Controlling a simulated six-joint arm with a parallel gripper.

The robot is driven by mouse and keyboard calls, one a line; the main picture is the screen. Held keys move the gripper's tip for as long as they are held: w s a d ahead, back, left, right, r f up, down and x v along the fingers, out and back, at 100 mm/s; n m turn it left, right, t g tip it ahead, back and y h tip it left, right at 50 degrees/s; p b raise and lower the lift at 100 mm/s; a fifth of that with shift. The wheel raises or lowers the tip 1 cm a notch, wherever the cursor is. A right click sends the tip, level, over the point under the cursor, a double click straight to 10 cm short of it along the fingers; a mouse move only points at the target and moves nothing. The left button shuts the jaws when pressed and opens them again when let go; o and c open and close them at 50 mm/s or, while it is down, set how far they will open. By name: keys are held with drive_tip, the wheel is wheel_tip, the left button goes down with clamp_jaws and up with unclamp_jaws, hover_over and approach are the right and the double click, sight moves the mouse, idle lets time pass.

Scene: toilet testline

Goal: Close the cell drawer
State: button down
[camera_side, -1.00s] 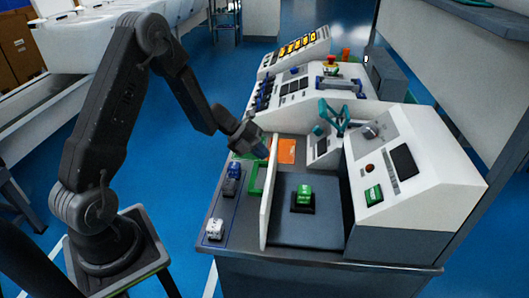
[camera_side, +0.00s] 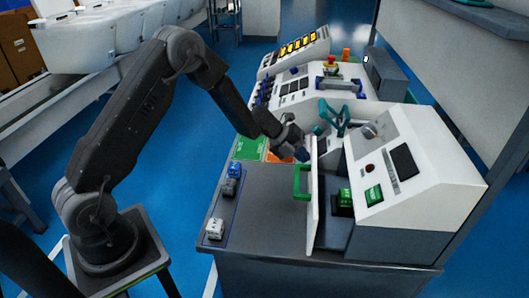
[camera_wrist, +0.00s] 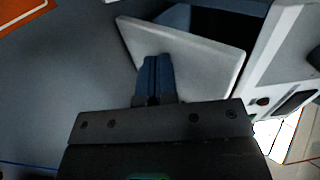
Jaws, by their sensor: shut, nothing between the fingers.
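The cell drawer (camera_side: 312,200) has a white front panel with a green handle (camera_side: 302,182). It stands part way out of the white console (camera_side: 415,165), with a dark gap behind the panel. A green block (camera_side: 345,198) shows inside the drawer. My gripper (camera_side: 303,155) is shut and empty, at the upper end of the panel in the side view. In the wrist view the blue fingers (camera_wrist: 155,78) are together against or just in front of the white panel (camera_wrist: 195,60); exact contact is hard to tell. The handle is not clear there.
Blue, dark and white small blocks (camera_side: 215,228) lie in a row on the grey worktop (camera_side: 265,215) at left. A green pad (camera_side: 250,147) and orange pad (camera_side: 280,155) lie behind. A teal clamp-like handle (camera_side: 333,117) stands near my gripper. The front worktop is clear.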

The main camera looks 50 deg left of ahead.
drive_tip(key=shift+w+d, duration=1.2)
drive_tip(key=shift+d, duration=0.05)
drive_tip(key=s+a, duration=0.2)
drive_tip(key=a, duration=0.1)
drive_tip(key=shift+s, duration=0.4)
drive_tip(key=s+v, duration=0.1)
drive_tip(key=v, duration=0.9)
drive_tip(key=x, duration=1.1)
drive_tip(key=shift+d+f, duration=0.1)
drive_tip(key=shift+d, duration=0.1)
drive_tip(key=shift+w+d, duration=0.8)
drive_tip(key=shift+w, duration=0.05)
drive_tip(key=shift+w+d, duration=0.45)
drive_tip(key=shift+w, duration=0.05)
